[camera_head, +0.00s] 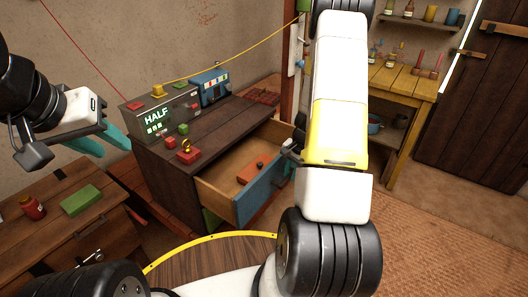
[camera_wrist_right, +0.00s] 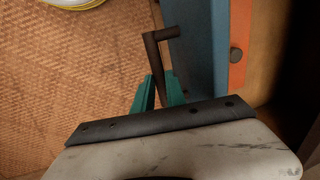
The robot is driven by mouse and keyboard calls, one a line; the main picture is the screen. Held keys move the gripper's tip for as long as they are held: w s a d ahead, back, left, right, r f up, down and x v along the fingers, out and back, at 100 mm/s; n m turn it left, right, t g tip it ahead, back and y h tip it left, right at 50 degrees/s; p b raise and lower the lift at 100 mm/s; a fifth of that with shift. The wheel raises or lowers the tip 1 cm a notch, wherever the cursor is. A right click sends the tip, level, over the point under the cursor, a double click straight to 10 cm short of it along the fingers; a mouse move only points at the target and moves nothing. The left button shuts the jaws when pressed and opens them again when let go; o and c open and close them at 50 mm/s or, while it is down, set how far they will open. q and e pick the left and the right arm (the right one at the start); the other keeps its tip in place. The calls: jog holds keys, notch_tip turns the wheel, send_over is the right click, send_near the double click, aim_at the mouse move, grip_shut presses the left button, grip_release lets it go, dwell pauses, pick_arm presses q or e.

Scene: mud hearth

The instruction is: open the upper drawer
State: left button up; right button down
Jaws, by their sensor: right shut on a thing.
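The upper drawer is pulled out of the dark wooden cabinet (camera_head: 160,178), and its inside shows. Its blue front (camera_head: 262,190) faces right in the head view and also shows in the right wrist view (camera_wrist_right: 197,50). A dark bar handle (camera_wrist_right: 152,50) stands off this front. My right gripper (camera_wrist_right: 158,88) has its teal fingers on either side of the handle, shut on it. In the head view my right arm hides most of that gripper. My left gripper (camera_head: 104,142) is open and empty, in the air left of the cabinet.
A lit box reading HALF (camera_head: 157,117) and a blue device (camera_head: 211,88) stand on the cabinet. A table with a green block (camera_head: 81,200) is at left. A yellow shelf table (camera_head: 402,83) stands behind. Floor at right is clear.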

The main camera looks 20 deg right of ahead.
jog(key=shift+s+d, duration=0.6)
jog(key=shift+s, duration=0.2)
jog(key=shift+s+d, duration=0.6)
jog(key=shift+s, duration=0.15)
jog(key=c, duration=1.4)
grip_release()
jog(key=shift+o, duration=0.2)
notch_tip(320, 180, up, 8)
jog(key=s, duration=0.1)
jog(key=shift+d+f, duration=0.2)
jog(key=shift+d, duration=0.25)
